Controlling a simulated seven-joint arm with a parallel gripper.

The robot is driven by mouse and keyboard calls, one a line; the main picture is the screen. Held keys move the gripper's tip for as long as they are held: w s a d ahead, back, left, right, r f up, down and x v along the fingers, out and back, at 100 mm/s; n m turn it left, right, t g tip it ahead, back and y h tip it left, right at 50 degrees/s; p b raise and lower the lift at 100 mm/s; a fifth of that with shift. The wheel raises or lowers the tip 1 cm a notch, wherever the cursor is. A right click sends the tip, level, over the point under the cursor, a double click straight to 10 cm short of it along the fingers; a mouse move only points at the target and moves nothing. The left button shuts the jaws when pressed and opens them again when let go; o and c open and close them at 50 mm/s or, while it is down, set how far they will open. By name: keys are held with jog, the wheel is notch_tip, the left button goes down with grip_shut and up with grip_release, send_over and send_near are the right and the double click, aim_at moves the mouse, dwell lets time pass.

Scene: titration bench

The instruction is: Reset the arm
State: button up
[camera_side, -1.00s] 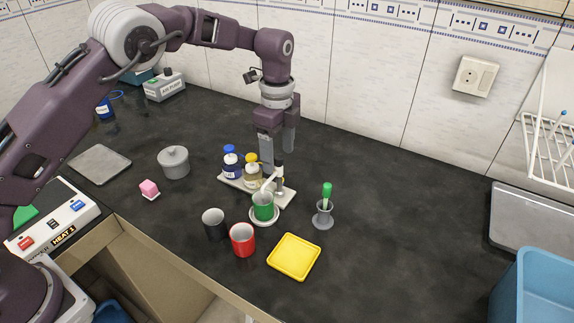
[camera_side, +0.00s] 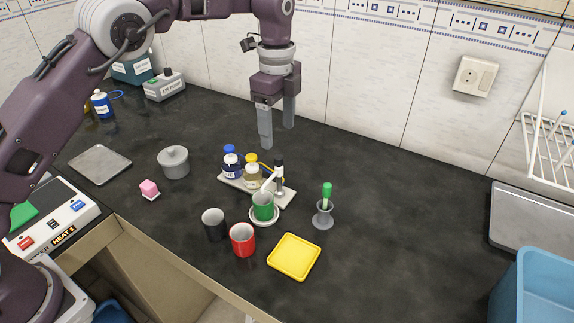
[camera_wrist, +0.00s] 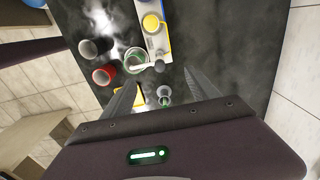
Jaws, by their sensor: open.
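My gripper (camera_side: 277,128) is open and empty in the side view. It points down and hangs in the air above and behind the titration stand (camera_side: 284,196). Its two fingers also show spread apart in the wrist view (camera_wrist: 163,88). Nothing is between them in the side view. The stand's white base holds a blue-capped bottle (camera_side: 231,163), a yellow-capped bottle (camera_side: 252,172) and a black-topped upright piece (camera_side: 279,172). A green cup (camera_side: 263,207) stands on a white round plate in front of it.
A black cup (camera_side: 213,224), a red cup (camera_side: 242,240) and a yellow tray (camera_side: 294,257) stand in front. A green-handled tool is in a grey holder (camera_side: 323,216). The right-middle bench is clear.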

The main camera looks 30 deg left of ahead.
jog(key=shift+r, duration=0.15)
jog(key=s+a+r+n+t, duration=0.1)
jog(key=s+a+r+n, duration=0.2)
jog(key=s+r+n, duration=0.35)
jog(key=s+a+r+n+t, duration=0.2)
jog(key=s+a+r+n, duration=0.15)
jog(key=s+r, duration=0.6)
jog(key=s+a+f+n+t, duration=0.1)
jog(key=s+f+n, duration=0.2)
jog(key=s, duration=0.7)
jog(key=s+a+f+n+t, duration=0.1)
jog(key=s+f+n, duration=0.2)
jog(key=s, duration=0.7)
jog(key=shift+s+a+n+t, duration=0.2)
jog(key=shift+n+t, duration=0.1)
jog(key=shift+n, duration=0.7)
